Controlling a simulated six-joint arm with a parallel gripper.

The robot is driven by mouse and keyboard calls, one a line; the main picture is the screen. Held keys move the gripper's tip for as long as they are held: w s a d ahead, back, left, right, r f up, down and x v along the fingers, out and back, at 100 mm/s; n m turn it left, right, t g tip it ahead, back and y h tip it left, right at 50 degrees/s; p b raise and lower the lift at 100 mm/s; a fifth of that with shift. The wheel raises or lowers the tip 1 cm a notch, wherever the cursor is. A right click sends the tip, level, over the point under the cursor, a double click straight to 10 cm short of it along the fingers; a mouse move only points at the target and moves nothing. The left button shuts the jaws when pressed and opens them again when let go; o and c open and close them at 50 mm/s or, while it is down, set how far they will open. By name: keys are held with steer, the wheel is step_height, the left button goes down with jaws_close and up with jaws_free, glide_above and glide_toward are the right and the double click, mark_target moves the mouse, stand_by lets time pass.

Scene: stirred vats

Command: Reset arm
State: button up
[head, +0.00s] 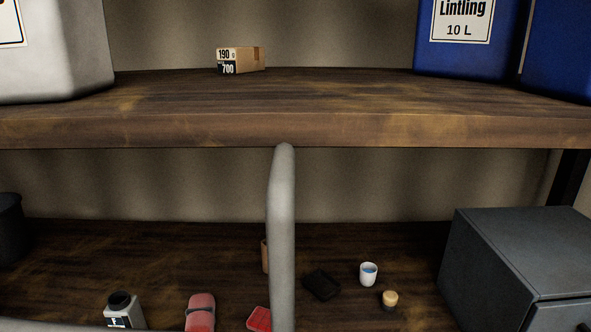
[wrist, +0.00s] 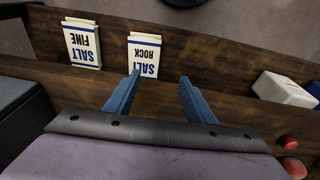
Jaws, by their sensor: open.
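My gripper (wrist: 160,77) shows in the wrist view with its two blue fingers apart and nothing between them. Past its fingertips, a white and blue pack marked SALT ROCK (wrist: 145,54) and a pack marked SALT FINE (wrist: 82,44) lie on dark wood. They appear upside down. The fingertips overlap the rock salt pack's edge in the picture; I cannot tell the gap in depth. My gripper is not visible in the head view.
In the head view, the upper shelf (head: 300,127) holds a small carton (head: 241,60), a white container (head: 55,50) and blue canisters (head: 465,55). Below stand a white cup (head: 368,273), a black block (head: 321,285), a red item (head: 200,312) and a grey cabinet (head: 520,262).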

steer(key=s+a+f+g+b, duration=0.2)
steer(key=s+a+f+b, duration=0.25)
steer(key=f, duration=0.35)
step_height(320, 180, up, 20)
steer(key=p, duration=1.9)
steer(key=shift+w+a+r+p, duration=0.2)
steer(key=shift+w+a+p, duration=0.15)
steer(key=shift+w, duration=0.05)
